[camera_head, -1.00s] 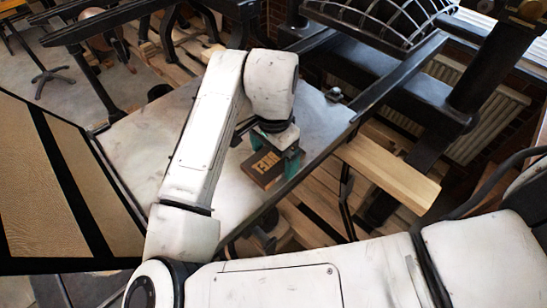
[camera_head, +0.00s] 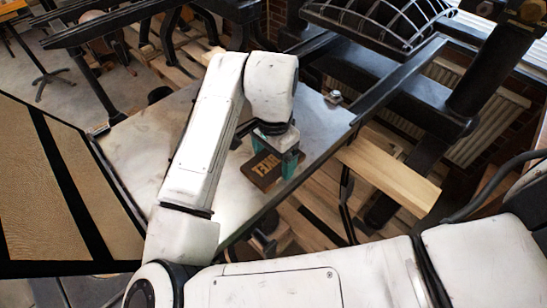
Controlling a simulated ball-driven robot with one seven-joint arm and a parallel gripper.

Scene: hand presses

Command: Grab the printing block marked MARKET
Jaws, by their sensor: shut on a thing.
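The printing block (camera_head: 262,169) is a brown wooden block with raised lettering, of which only the end, reading like "RKET", shows. It is at the right part of the grey metal press bed (camera_head: 240,196). My gripper (camera_head: 282,164), with teal fingers, is shut on the block from above.
A dark frame with tan panels (camera_head: 85,180) stands open at the left. Dark press rails and a post (camera_head: 490,70) stand at the right, beside a pale wooden plank (camera_head: 388,175). The bed around the block is mostly bare. A small metal piece (camera_head: 334,97) lies at its far corner.

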